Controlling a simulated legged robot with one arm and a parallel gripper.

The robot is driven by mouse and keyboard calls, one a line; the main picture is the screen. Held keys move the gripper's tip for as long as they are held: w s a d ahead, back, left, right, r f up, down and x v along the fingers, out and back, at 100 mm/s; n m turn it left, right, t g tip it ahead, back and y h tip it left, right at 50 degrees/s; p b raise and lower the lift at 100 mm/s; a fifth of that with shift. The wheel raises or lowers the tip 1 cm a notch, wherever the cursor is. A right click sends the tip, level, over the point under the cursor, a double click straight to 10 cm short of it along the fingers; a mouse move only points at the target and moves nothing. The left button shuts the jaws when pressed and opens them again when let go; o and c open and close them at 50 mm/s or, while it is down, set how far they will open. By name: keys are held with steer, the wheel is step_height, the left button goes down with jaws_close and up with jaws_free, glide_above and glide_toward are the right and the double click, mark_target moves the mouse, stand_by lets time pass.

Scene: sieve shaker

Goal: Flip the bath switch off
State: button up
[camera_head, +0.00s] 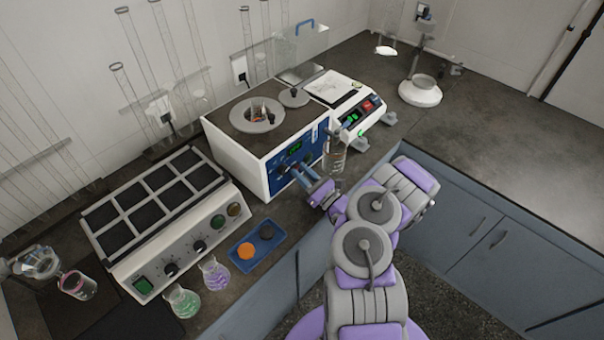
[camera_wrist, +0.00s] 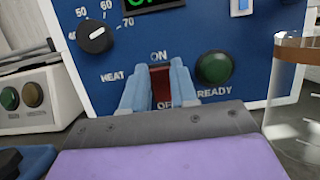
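The bath (camera_head: 232,150) is a white box with a blue front panel and a round opening on top, in the middle of the head view. Its red rocker switch (camera_wrist: 161,82) sits between ON and OFF labels in the wrist view. My gripper (camera_wrist: 160,88) is at the panel, with one light-blue fingertip on each side of the switch. The fingers are apart, and the switch shows in the gap. I cannot tell whether the fingertips touch it. In the head view my gripper (camera_head: 297,172) reaches the panel's lower part. The switch is hidden there.
A glass vessel (camera_wrist: 295,95) stands close to the right of my gripper. The bath's dial (camera_wrist: 95,37) and green READY lamp (camera_wrist: 213,68) flank the switch. A hotplate unit (camera_head: 160,215), flasks (camera_head: 215,275) and a blue tray (camera_head: 256,250) stand at left. A balance (camera_head: 350,105) is behind.

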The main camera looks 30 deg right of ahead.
steer(key=o, duration=0.5)
steer(key=shift+d+f, duration=0.1)
steer(key=shift+c, duration=0.2)
steer(key=s+r+p+v, duration=0.1)
steer(key=r+p+v, duration=0.2)
steer(key=v, duration=1.1)
steer(key=shift+s+d+p, duration=0.25)
steer(key=shift+p, duration=0.4)
steer(key=shift+r, duration=0.1)
